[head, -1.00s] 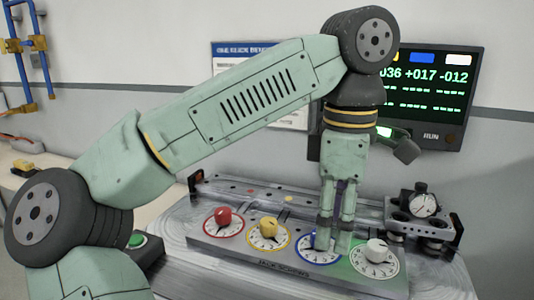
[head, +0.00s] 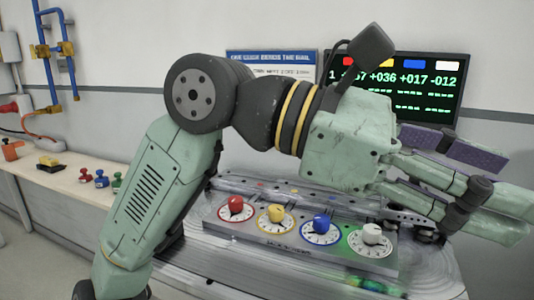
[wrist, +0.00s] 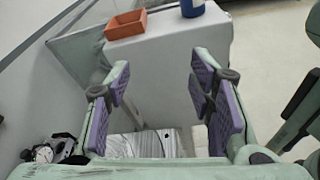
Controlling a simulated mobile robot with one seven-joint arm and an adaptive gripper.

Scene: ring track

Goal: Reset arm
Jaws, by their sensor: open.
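My gripper (head: 500,190) is stretched out to the right above the right end of the metal fixture, its fingers pointing right. In the wrist view my gripper (wrist: 163,80) is open, with purple pads apart and nothing between them. Below my arm in the head view, the dial panel holds a red knob (head: 236,204), a yellow knob (head: 276,213), a blue knob (head: 321,223) and a white knob (head: 372,233). My gripper is clear of all of them. A dial gauge (wrist: 43,153) shows at lower left in the wrist view.
A screen (head: 430,95) with green numbers hangs on the wall behind my gripper. A bench (head: 60,178) at left carries small coloured items. The wrist view shows an orange tray (wrist: 125,25) and part of a blue object (wrist: 192,8) on a grey surface beyond the fingers.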

